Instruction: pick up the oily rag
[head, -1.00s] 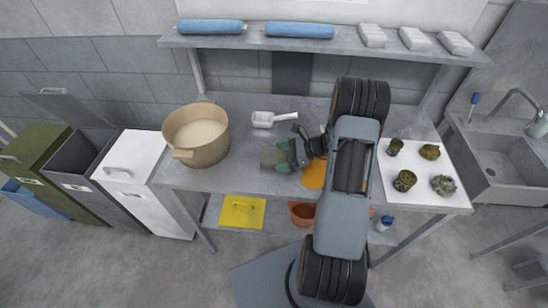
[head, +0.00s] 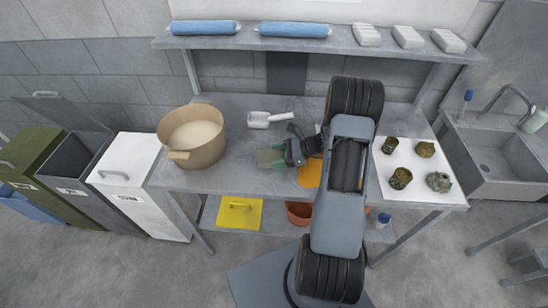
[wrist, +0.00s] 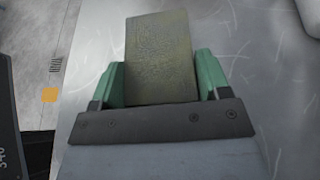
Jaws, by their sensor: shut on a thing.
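The oily rag (head: 268,157) is a flat, folded, olive-brown block over the middle of the workbench (head: 240,180). My gripper (head: 279,156) is shut on it, with the green fingers at its two sides. In the wrist view the rag (wrist: 160,55) sticks out beyond the fingers of my gripper (wrist: 160,82). Whether the rag's underside touches the bench I cannot tell. My arm hides part of the bench to the right.
A white mat (head: 420,200) with several dirty parts is right. Bins, including a white one (head: 125,160), stand left of the bench.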

